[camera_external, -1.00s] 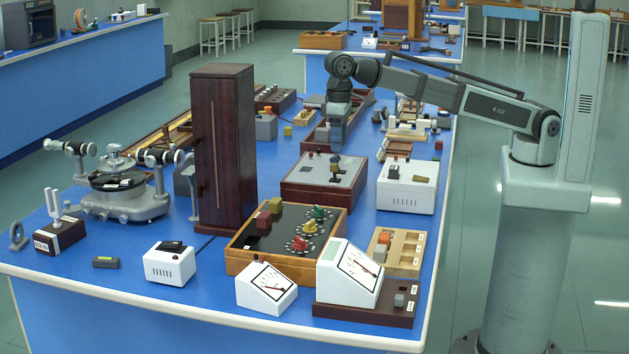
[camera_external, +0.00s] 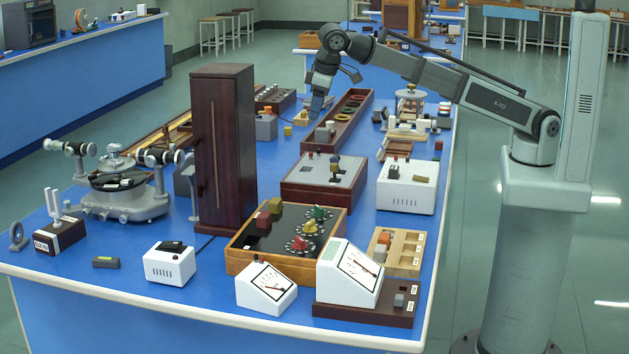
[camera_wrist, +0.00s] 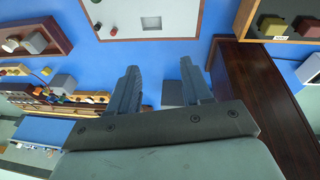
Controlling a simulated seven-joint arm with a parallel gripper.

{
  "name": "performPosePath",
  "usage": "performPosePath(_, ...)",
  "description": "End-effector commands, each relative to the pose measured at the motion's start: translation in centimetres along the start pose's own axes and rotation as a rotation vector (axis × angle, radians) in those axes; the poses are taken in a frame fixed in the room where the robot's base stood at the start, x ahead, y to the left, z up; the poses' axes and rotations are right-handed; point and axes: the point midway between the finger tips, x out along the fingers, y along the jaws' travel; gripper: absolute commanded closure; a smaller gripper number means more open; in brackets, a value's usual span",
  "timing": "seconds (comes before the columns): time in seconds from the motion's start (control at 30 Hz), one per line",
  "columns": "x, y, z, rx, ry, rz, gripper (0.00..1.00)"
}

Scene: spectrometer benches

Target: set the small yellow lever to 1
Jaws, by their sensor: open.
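A small yellow lever (camera_external: 309,227) sits between a green knob (camera_external: 319,213) and a red knob (camera_external: 299,243) on the black panel of a wooden box (camera_external: 240,266). Pale dial markings surround these knobs; their numbers are too small to read, so I cannot tell the lever's setting. My gripper (camera_external: 317,106) is open and empty, high above the bench and well behind this box. In the wrist view its two fingers (camera_wrist: 160,88) are spread apart. A corner of the wooden box (camera_wrist: 247,14) shows there at upper right, but the yellow lever is out of view.
A grey-topped wooden box (camera_external: 300,175) with small upright knobs stands behind the lever box. A tall dark cabinet (camera_external: 222,150) rises to its left. White meters (camera_external: 266,289) stand in front. A long wooden tray (camera_external: 345,118) lies behind.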

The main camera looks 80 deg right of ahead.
Motion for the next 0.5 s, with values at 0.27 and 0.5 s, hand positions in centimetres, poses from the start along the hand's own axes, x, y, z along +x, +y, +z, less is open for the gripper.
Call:
performPosePath(0.27,1.6,3.6,-2.4,0.038,0.026,0.061,0.51)
performPosePath(0.5,2.8,6.9,-3.9,0.081,0.031,0.102,0.51)
